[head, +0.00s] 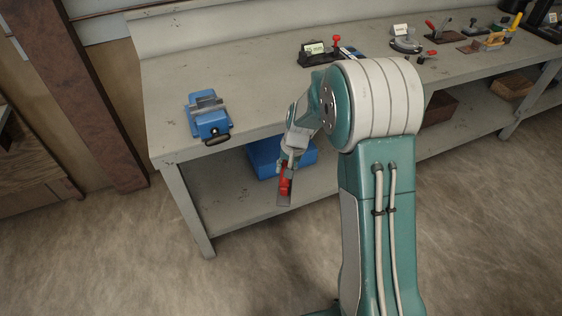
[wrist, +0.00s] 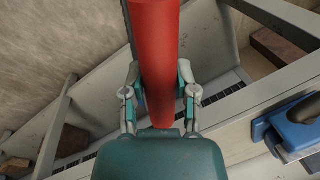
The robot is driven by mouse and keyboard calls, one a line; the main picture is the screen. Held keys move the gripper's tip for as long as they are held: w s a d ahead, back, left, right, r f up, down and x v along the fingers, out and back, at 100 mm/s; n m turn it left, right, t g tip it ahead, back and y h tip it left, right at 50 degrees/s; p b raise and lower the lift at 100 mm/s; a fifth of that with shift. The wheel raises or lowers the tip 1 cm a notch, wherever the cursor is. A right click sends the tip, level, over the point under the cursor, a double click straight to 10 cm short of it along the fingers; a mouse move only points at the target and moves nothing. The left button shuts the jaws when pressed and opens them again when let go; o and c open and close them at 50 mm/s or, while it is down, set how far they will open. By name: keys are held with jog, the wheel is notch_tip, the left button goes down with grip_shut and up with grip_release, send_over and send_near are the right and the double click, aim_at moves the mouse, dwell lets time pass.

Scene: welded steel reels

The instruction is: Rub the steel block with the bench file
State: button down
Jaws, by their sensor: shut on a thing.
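My gripper (head: 289,165) hangs in front of the bench edge, below the level of its top. It is shut on the red handle (wrist: 155,50) of the bench file, with one finger on each side in the wrist view. In the head view the file (head: 285,200) points down, its flat grey end lowest. A blue vise (head: 212,127) stands on the left end of the bench, up and left of my gripper. A grey steel piece (head: 206,102) lies at its jaws; I cannot tell block from jaw. The vise also shows at the right in the wrist view (wrist: 298,128).
The grey bench top (head: 250,85) is clear around the vise. Its front edge lies between my gripper and the vise. A blue box (head: 265,160) is on the lower shelf behind my gripper. Several tools stand at the back, including a red-knobbed one (head: 337,42).

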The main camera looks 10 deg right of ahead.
jog(key=f+n, duration=0.1)
jog(key=d+f+n, duration=0.1)
jog(key=f, duration=0.1)
jog(key=d+f+n, duration=0.1)
jog(key=shift+s+f+g, duration=0.2)
jog(key=shift+g, duration=0.1)
dwell(0.4)
